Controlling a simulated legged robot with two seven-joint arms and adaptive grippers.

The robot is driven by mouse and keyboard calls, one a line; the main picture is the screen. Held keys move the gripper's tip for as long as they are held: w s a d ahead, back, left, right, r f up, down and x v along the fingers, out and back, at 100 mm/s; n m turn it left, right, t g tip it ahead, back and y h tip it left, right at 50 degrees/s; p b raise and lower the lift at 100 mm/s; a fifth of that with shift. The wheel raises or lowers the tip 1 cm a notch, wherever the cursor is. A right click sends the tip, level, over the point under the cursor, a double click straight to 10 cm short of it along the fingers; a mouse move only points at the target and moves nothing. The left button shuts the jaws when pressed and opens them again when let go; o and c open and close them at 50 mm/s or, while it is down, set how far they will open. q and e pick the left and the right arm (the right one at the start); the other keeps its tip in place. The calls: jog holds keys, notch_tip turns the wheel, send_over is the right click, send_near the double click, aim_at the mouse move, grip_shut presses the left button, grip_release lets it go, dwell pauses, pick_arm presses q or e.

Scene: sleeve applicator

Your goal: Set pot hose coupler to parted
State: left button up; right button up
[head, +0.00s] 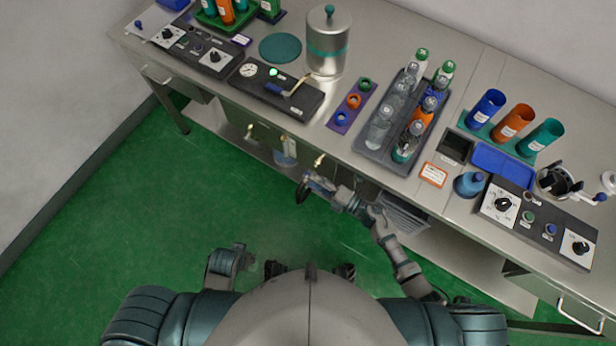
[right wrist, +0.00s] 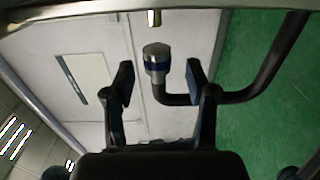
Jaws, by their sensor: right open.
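The pot (head: 328,50) is a steel canister with a teal band and a teal knob, standing at the back of the bench. The hose coupler (right wrist: 157,60) is a silver cap with a blue ring on a bent black hose (right wrist: 262,82). In the right wrist view a gap shows between it and a brass fitting (right wrist: 154,18) above. My right gripper (right wrist: 159,74) is open, one finger on each side of the coupler, with gaps visible. In the head view this gripper (head: 318,183) is below the bench's front edge. I cannot make out my left gripper.
A brass outlet (head: 320,160) sticks out under the bench edge, just above my right gripper. On the bench are a black gauge panel (head: 268,92), a bottle tray (head: 372,150) and several coloured cups (head: 513,122). The green floor (head: 180,200) at left is clear.

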jog(key=v, duration=0.8)
jog(key=shift+s+d, duration=0.2)
jog(key=shift+d, duration=0.1)
jog(key=d+f+m+t+h+p, duration=0.35)
jog(key=d+f+m+h, duration=0.85)
jog(key=m, duration=0.6)
pick_arm(q)
jog(key=s+f+p, duration=0.3)
jog(key=s+f, duration=0.1)
jog(key=f, duration=1.2)
jog(key=shift+a+f+g, duration=0.15)
jog(key=shift+g, duration=0.15)
pick_arm(e)
jog(key=s+f+m+g+h, duration=0.1)
jog(key=s+f+m+g, duration=0.4)
jog(key=s, duration=0.6)
jog(key=s+f+m+g+h, duration=0.2)
jog(key=s+f+m+g, duration=0.2)
jog(key=s, duration=0.8)
notch_tip(320, 180, down, 3)
jog(key=shift+s+d+f+m+g, duration=0.15)
jog(key=shift+d+m+g, duration=0.3)
jog(key=shift+g, duration=0.5)
